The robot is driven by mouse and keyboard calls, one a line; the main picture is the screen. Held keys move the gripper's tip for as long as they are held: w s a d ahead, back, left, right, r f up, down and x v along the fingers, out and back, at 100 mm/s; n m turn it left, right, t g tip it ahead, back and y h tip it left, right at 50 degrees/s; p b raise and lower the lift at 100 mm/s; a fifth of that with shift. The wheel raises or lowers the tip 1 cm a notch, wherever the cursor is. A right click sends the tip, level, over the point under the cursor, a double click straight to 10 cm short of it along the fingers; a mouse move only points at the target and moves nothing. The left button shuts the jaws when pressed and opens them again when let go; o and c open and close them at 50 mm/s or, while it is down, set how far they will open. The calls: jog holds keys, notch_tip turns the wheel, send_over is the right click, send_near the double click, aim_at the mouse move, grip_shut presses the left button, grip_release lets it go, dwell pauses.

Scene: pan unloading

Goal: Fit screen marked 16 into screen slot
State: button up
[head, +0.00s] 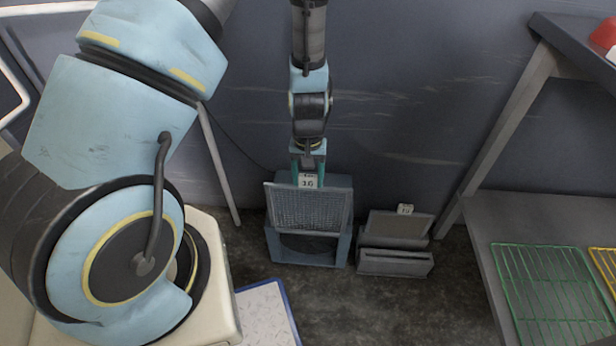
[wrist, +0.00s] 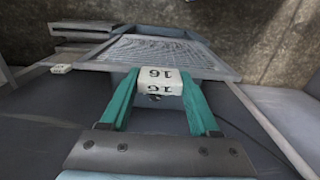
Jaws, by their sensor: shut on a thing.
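The screen marked 16 (head: 307,210) is a grey mesh panel in a light frame with a white tag at its top edge. It stands in front of the blue box-like frame (head: 340,253), covering its upper part, with a dark opening showing below it. My gripper (head: 308,172) is above the screen, shut on its tag. In the wrist view the teal fingers of my gripper (wrist: 158,90) grip the white tag marked 16 (wrist: 160,80), and the mesh lies beyond. I cannot tell whether the screen's edges touch the blue frame.
A grey holder (head: 395,263) with another tagged screen (head: 400,225) stands to the right. Further right is a metal shelf unit (head: 480,270) with a green wire rack (head: 550,285). A blue-edged white board (head: 265,312) lies at the lower left. Bare floor shows in front.

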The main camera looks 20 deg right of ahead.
aim_at(308, 203)
jog(key=shift+f+b, duration=3.6)
jog(key=shift+f, duration=1.75)
dwell(2.7)
